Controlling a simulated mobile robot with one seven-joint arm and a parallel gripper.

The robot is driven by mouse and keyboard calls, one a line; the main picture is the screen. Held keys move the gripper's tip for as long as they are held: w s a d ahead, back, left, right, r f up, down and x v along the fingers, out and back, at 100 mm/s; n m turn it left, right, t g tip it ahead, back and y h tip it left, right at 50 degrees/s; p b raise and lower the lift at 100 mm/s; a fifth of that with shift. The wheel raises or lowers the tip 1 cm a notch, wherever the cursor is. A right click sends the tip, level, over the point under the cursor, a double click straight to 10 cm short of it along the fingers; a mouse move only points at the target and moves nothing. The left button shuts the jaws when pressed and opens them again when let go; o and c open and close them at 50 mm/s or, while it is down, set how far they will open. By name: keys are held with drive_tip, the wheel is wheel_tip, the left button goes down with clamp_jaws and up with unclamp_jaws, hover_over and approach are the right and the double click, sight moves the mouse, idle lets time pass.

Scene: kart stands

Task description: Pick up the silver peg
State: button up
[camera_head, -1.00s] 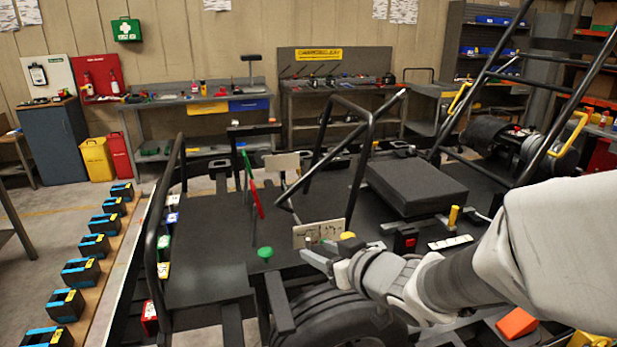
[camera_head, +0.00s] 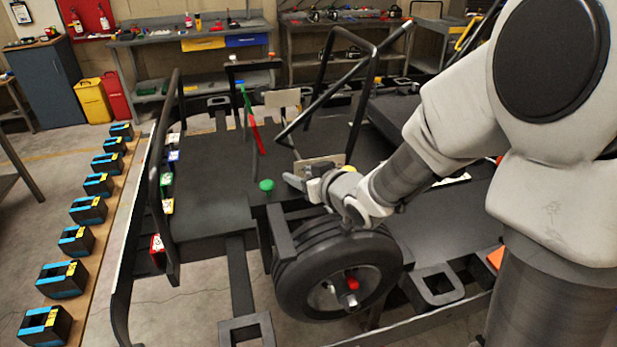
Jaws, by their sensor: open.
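A small silver peg (camera_head: 349,300) seems to stick out of the wheel hub, just below a red peg (camera_head: 352,284); it is too small to be sure of its shape. The black wheel (camera_head: 292,283) stands upright at the front of the kart frame. My gripper (camera_head: 300,178) is open, above and behind the top of the wheel, in front of a small pale plate (camera_head: 312,163). It is well above the hub and apart from the silver peg. The wrist hides part of the plate and whatever lies behind it.
A green knob (camera_head: 266,185) stands on the black deck (camera_head: 215,205) left of my gripper. Bent black bars (camera_head: 375,85) rise behind it. Several black-and-blue boxes (camera_head: 62,280) line a wooden plank at left. My arm covers the right side.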

clamp_jaws()
idle(0.6)
